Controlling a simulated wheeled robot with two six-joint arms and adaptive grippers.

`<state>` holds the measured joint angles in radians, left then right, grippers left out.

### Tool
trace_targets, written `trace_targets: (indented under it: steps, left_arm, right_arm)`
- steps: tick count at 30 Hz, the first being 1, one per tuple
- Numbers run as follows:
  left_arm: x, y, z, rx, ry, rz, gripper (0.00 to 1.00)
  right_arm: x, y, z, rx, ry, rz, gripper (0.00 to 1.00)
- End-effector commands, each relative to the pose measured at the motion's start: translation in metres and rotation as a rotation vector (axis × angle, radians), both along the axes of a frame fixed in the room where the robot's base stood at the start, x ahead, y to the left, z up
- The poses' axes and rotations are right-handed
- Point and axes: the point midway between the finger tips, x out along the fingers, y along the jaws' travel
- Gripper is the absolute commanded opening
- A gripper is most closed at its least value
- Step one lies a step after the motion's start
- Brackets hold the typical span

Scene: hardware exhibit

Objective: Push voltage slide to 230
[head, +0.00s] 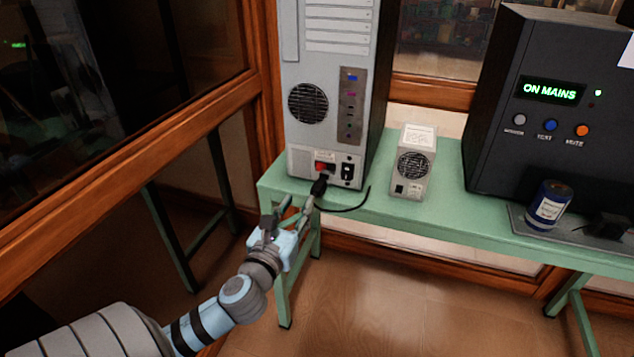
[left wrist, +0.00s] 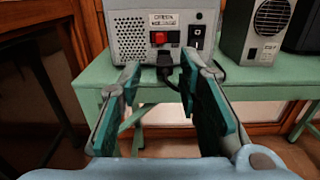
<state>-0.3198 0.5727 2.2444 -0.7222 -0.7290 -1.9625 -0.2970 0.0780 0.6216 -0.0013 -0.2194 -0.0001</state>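The voltage slide is a small red block (head: 321,167) low on the back of a grey computer tower (head: 331,100). In the left wrist view the red slide (left wrist: 159,38) sits at the left of its dark slot, under a white caution label (left wrist: 165,18). A black rocker switch (left wrist: 198,35) is to its right. A black power plug (left wrist: 163,60) with a cord is just below the slide. My left gripper (head: 290,208) is open and empty, in front of the tower's lower back, short of the slide. Its fingers (left wrist: 160,80) spread below the slide. My right gripper is out of view.
The tower stands on a green bench (head: 270,183). A black cord (head: 350,207) curves over the bench. A small white fan unit (head: 413,162), a black "ON MAINS" box (head: 545,100) and a blue can (head: 549,205) stand further right. A wood-framed glass partition (head: 130,190) runs along the left.

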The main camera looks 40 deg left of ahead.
Motion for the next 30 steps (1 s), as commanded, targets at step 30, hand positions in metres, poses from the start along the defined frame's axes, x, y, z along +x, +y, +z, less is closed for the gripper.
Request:
trace_targets:
  steps: [30]
  left_arm:
    - [0.127,0.044,0.0,-0.01,0.002,-0.001,0.27]
  right_arm:
    - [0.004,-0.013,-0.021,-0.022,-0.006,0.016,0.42]
